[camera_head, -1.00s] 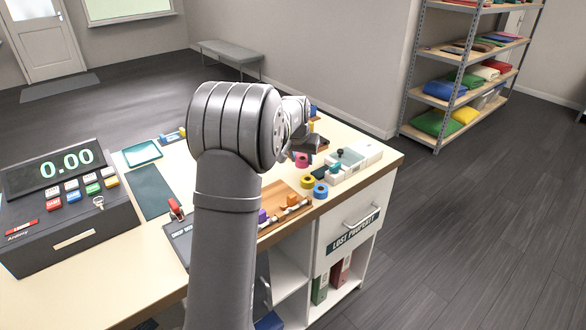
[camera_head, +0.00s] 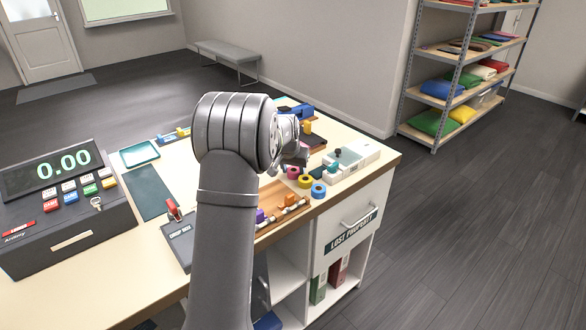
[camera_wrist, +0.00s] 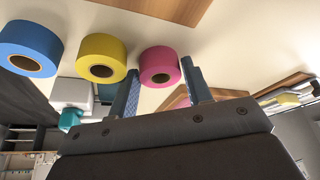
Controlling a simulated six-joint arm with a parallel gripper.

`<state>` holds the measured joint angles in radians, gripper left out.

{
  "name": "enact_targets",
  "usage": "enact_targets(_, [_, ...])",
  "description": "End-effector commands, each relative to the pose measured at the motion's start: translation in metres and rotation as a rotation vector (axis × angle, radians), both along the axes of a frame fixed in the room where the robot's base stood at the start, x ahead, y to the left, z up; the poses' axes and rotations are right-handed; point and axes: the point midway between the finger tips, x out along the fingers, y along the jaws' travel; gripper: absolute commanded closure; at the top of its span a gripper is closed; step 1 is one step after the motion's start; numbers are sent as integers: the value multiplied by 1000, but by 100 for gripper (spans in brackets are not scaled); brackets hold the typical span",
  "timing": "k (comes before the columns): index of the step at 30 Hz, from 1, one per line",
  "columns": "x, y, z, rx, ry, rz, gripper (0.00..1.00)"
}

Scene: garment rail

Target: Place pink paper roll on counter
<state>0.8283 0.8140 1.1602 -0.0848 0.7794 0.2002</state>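The pink paper roll (camera_head: 293,172) is beside the yellow roll near the counter's right edge. It also shows in the wrist view (camera_wrist: 159,66), hole facing the camera. My gripper (camera_wrist: 161,68) has one finger on each side of it, and both fingertips appear to touch its rim. In the head view my arm's wrist partly covers the gripper (camera_head: 291,162). I cannot tell whether the roll touches the counter (camera_head: 185,164) or hangs just above it.
The yellow roll (camera_head: 305,181) and blue roll (camera_head: 318,190) stand in a row with the pink one. A white tray (camera_head: 350,158) is to their right, and a wooden tray (camera_head: 280,208) with small items lies in front. A cash register (camera_head: 65,215) is at left.

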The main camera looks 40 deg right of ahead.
Motion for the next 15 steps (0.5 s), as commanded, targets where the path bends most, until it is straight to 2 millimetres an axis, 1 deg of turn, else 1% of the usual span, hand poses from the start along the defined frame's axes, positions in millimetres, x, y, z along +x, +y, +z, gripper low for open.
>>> enact_targets(10, [0, 0, 3, 0, 0, 0, 51])
enact_targets(13, [-2, 2, 12, -2, -1, 0, 51])
enact_targets(15, [-4, 6, 22, -1, -2, 0, 51])
